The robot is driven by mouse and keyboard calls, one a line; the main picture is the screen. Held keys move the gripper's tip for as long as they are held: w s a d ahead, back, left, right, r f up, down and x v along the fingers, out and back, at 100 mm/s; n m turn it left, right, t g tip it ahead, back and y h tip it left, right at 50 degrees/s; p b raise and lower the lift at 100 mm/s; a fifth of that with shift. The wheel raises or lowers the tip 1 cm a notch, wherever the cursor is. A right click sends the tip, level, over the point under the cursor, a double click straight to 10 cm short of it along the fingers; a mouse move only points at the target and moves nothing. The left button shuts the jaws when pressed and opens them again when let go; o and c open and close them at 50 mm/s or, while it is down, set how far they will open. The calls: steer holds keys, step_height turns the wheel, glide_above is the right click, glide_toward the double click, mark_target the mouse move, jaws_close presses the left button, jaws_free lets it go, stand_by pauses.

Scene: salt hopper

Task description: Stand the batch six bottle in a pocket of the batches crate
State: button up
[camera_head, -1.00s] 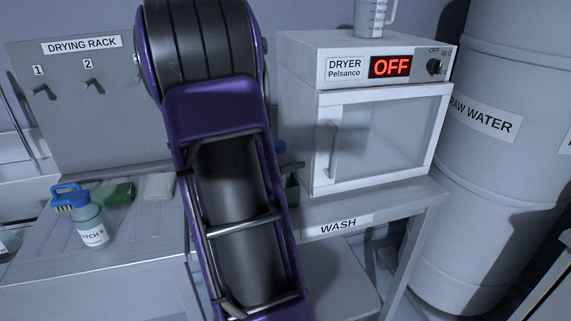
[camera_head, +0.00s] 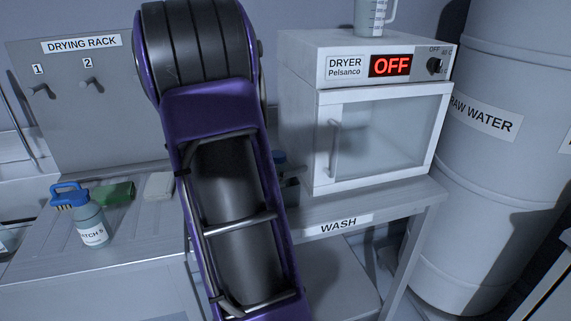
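A bottle (camera_head: 91,226) with a blue-grey body and a white label stands upright on the ribbed drainboard at the left. The label reads "BATCH" with a last character that looks like a 6 but is small and blurred. My purple and black arm fills the middle of the view. My gripper does not clearly show; it is hidden behind the arm or out of the picture. Nothing of mine is seen touching the bottle. No batches crate can be made out.
A blue-handled brush (camera_head: 69,195), a green item (camera_head: 114,193) and a pale block (camera_head: 159,186) lie by the bottle. The drying rack (camera_head: 70,110) stands behind. The dryer (camera_head: 375,140), door closed, sits on the wash table (camera_head: 400,203). A raw water drum (camera_head: 490,190) stands right.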

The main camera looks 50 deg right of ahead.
steer(key=shift+r, duration=0.15)
steer(key=shift+r, duration=0.35)
steer(key=p+v, duration=0.2)
steer(key=v, duration=1)
steer(key=shift+r, duration=0.1)
